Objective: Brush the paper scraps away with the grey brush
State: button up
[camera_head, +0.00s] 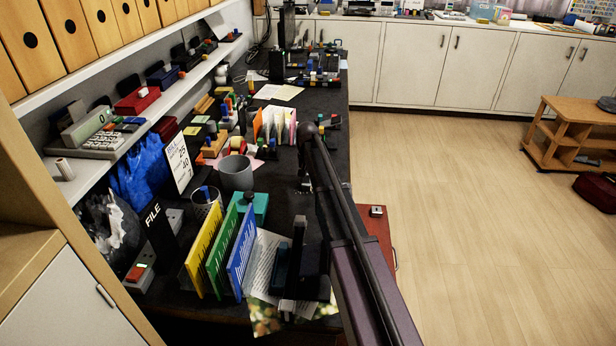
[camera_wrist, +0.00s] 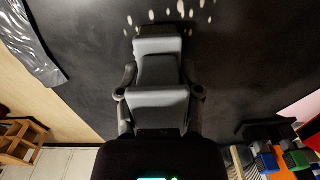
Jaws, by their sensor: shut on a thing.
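I cannot tell whether the brush touches the desk. In the head view my gripper (camera_head: 305,184) hangs down over the right part of the desk; the brush is hard to make out there, and I cannot pick out the scraps.
Yellow, green and blue folders (camera_head: 222,252) stand at the desk's near end. A grey cup (camera_head: 236,173) and several coloured items crowd its left side. A silvery crinkled thing (camera_wrist: 36,48) is near the scraps. Open wooden floor (camera_head: 460,210) lies right of the desk.

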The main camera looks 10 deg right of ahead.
aim_at(301, 194)
jog(key=shift+s+a, duration=0.2)
jog(key=shift+s, duration=0.35)
jog(key=shift+s, duration=0.15)
jog(key=shift+s+a, duration=0.3)
jog(key=shift+s, duration=0.5)
jog(key=shift+s+a, duration=0.3)
jog(key=shift+s, duration=0.45)
jog(key=shift+w+a+f, duration=0.1)
jog(key=shift+w+a, duration=0.1)
jog(key=shift+a, duration=0.5)
jog(key=shift+w+d, duration=0.3)
jog(key=shift+w, duration=0.65)
jog(key=shift+w+d, duration=0.3)
jog(key=shift+w, duration=0.65)
